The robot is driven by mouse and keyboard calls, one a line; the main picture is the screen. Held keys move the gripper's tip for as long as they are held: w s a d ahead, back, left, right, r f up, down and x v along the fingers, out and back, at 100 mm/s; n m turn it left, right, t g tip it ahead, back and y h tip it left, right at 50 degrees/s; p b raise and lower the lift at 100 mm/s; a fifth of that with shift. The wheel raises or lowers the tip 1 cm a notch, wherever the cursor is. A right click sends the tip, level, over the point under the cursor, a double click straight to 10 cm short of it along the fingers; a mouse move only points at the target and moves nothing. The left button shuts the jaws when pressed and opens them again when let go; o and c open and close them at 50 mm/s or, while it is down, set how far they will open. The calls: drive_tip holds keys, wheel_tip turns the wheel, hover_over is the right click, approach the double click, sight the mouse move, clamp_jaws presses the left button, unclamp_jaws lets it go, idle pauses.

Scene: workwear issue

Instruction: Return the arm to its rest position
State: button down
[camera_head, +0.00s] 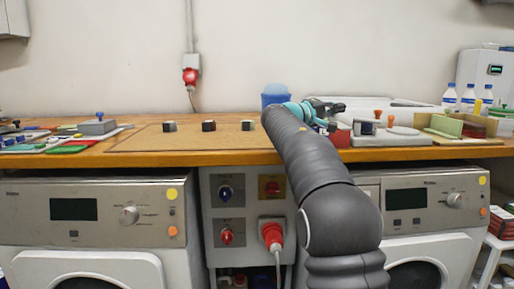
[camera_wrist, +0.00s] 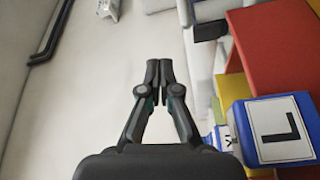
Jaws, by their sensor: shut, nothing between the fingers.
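My gripper (camera_wrist: 160,72) is shut and empty in the wrist view, its two dark fingers meeting at the tips. In the head view my dark arm reaches from the bottom up over the bench edge. There my gripper (camera_head: 330,108) is small, above the bench's right half and pointing right, partly merged with dark items behind it. In the wrist view the white wall fills the middle behind the fingers, and nothing touches them.
The wooden bench (camera_head: 225,158) bears a brown board (camera_head: 190,141) with several small dark blocks. A blue cup (camera_head: 274,95) stands behind my arm. Bottles (camera_head: 449,97) stand at right. In the wrist view, a blue block marked L (camera_wrist: 280,130) and a red surface (camera_wrist: 280,50) lie right of the fingers.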

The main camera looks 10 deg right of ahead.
drive_tip(key=s+a+f+y, duration=0.6)
drive_tip(key=s+f, duration=0.5)
drive_tip(key=s, duration=0.4)
drive_tip(key=s+a+f+y, duration=0.6)
drive_tip(key=s+a+f, duration=0.2)
drive_tip(key=s+f, duration=0.3)
drive_tip(key=s+a+f+m+y, duration=0.1)
drive_tip(key=s+a+f+y, duration=0.4)
drive_tip(key=s+f, duration=0.5)
drive_tip(key=s+a, duration=0.2)
drive_tip(key=s, duration=0.6)
drive_tip(key=shift+s+a+f+g+y, duration=0.25)
drive_tip(key=shift+s+f+g+y, duration=0.05)
drive_tip(key=shift+f+y, duration=0.1)
